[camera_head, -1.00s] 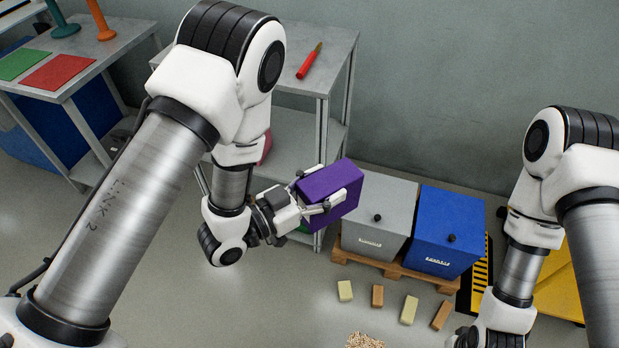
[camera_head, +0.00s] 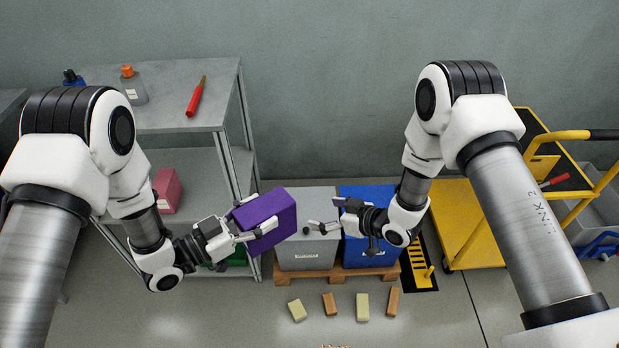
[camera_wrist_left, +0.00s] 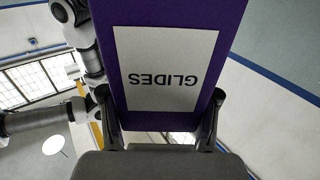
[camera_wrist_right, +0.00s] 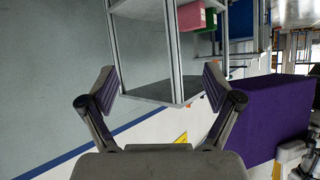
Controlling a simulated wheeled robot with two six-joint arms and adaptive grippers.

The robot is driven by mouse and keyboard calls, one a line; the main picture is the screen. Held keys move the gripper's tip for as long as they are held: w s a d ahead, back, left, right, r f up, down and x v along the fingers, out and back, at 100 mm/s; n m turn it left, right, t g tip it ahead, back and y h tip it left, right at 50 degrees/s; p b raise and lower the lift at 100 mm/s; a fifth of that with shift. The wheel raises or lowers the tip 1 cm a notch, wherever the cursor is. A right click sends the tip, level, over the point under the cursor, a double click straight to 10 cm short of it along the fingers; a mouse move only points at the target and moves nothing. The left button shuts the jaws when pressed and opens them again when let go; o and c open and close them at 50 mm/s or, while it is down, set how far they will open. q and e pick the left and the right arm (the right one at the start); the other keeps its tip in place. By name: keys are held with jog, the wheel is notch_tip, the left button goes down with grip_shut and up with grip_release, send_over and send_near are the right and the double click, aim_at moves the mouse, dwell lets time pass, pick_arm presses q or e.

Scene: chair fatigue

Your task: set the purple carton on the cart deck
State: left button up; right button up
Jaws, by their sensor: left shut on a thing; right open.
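The purple carton (camera_head: 270,215) is held in my left gripper (camera_head: 252,226), in front of the grey shelf and left of the grey box. In the left wrist view the carton (camera_wrist_left: 210,20) fills the middle, with a white label reading "GLIDES" upside down. My right gripper (camera_head: 325,213) is open and empty, right of the carton and apart from it, above the grey and blue boxes. In the right wrist view the carton (camera_wrist_right: 262,115) stands right of the open fingers. The yellow cart (camera_head: 465,235) stands at the right; my right arm hides part of it.
A grey box (camera_head: 307,257) and a blue box (camera_head: 368,262) sit on a wooden pallet (camera_head: 320,277). Several small blocks (camera_head: 363,307) lie on the floor. A shelf (camera_head: 160,125) holds a red-handled tool (camera_head: 196,97) and a pink box (camera_head: 167,190).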

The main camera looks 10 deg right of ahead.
jog(key=w+a+r+n+g+y, duration=0.1)
jog(key=a+r+n+g+y, duration=0.25)
jog(key=r+n+g, duration=0.3)
jog(key=w+a+r+n+g+y, duration=0.1)
jog(key=a+r+n+g+y, duration=0.25)
jog(key=r+n+g, duration=0.35)
jog(key=s+a+f+h, duration=0.1)
jog(key=s+a, duration=0.1)
jog(key=s+a+f+n+g+h, duration=0.1)
jog(key=s+a+f, duration=0.1)
jog(key=s+a+f+n+h, duration=0.1)
jog(key=s+a+f, duration=0.1)
jog(key=s, duration=0.1)
jog(key=shift+a+f+n+g+h, duration=0.1)
jog(key=shift+a+n+g+h, duration=0.15)
jog(key=shift+a+g+h, duration=0.1)
